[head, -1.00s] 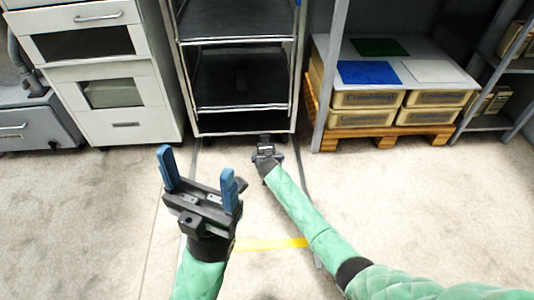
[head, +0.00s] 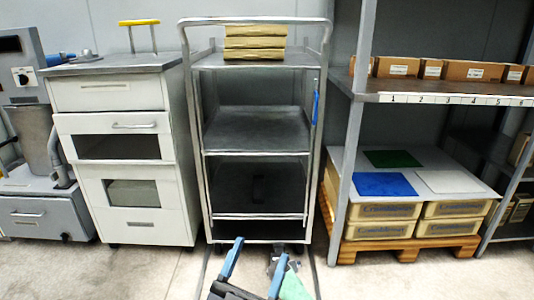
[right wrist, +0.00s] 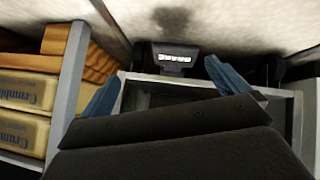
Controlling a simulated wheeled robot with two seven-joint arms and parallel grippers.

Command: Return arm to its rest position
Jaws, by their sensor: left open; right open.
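Most of both arms is out of the picture.
Yellow boxes (head: 254,43) lie on the trolley's top shelf. A white cabinet (head: 130,155) stands left of it. At right, a rack has cardboard boxes (head: 475,71) above and beige crates (head: 383,210) on a wooden pallet (head: 408,248). Pale floor (head: 150,275) is open in front.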

